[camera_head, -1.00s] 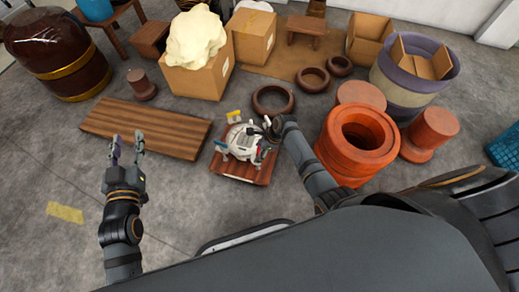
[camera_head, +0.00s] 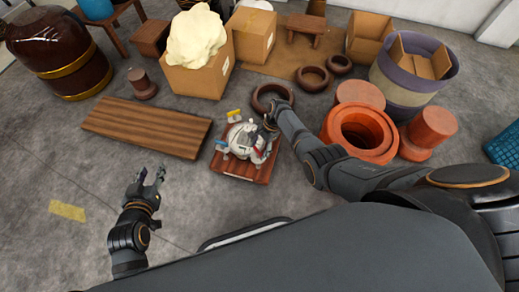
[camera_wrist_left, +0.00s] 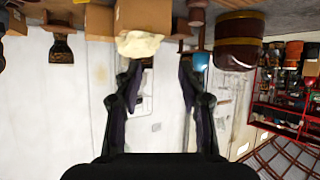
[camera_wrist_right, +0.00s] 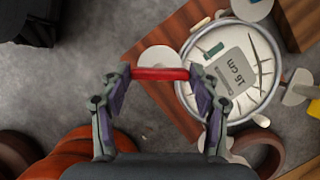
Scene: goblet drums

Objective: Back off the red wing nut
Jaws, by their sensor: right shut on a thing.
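The drum (camera_head: 243,139) lies on a small reddish wooden board (camera_head: 240,172) in the head view.
A yellow part (camera_head: 234,115) stands by the drum's far side. A long wooden plank (camera_head: 147,128) lies to the left. Orange-red drum shells (camera_head: 360,130) stand close to my right arm. Dark rings (camera_head: 273,97) lie behind the board.

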